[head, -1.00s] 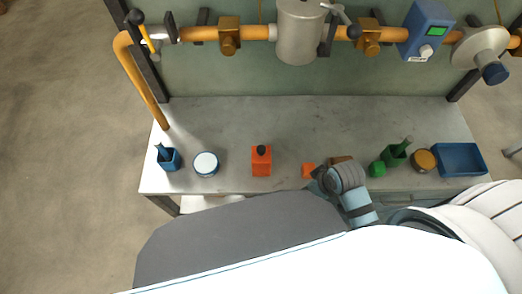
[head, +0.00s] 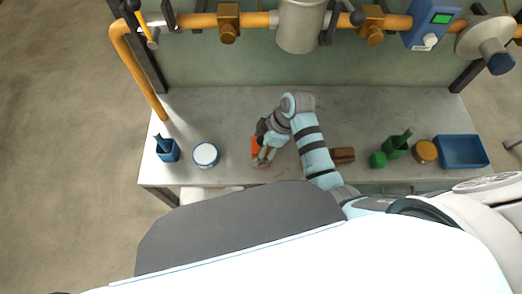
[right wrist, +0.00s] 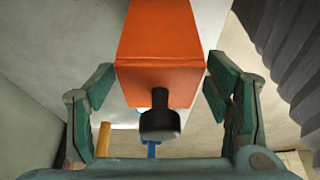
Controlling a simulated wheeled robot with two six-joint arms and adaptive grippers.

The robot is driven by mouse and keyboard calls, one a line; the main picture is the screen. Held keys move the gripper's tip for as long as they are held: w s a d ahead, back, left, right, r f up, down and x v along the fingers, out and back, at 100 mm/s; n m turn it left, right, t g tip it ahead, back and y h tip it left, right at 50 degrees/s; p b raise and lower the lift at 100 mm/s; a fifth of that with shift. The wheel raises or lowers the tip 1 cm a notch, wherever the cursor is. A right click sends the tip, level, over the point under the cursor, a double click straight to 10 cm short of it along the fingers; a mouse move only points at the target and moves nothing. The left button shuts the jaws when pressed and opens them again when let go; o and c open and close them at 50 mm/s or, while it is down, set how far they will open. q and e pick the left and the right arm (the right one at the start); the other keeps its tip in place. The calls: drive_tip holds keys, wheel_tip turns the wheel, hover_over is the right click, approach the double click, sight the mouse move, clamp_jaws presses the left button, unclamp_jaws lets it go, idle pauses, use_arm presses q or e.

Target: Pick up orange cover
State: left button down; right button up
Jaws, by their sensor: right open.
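The orange cover (head: 255,148) is a box-like block with a black knob, standing on the grey bench left of the middle in the head view. My right gripper (head: 264,153) is at it and partly hides it. In the right wrist view the orange cover (right wrist: 162,50) fills the upper middle, with its black knob (right wrist: 160,115) pointing toward the camera. The right fingers (right wrist: 160,84) are open, one on each side of the cover, with small gaps showing. My left gripper is not in view.
On the bench (head: 225,115), a blue holder (head: 168,151) and a white-topped round tin (head: 205,155) stand left. A brown block (head: 343,156), green block (head: 378,160), green holder (head: 396,147), orange-brown round tin (head: 426,151) and blue tray (head: 462,152) stand right. Orange pipework (head: 195,20) runs behind.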

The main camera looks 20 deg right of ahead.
sight(256, 145)
drive_tip(key=shift+x, duration=1.25)
drive_tip(key=c, duration=1.4)
wheel_tip(256, 145, up, 10)
drive_tip(key=shift+r+p, duration=0.1)
drive_tip(key=shift+p, duration=1.05)
drive_tip(key=shift+a, duration=0.1)
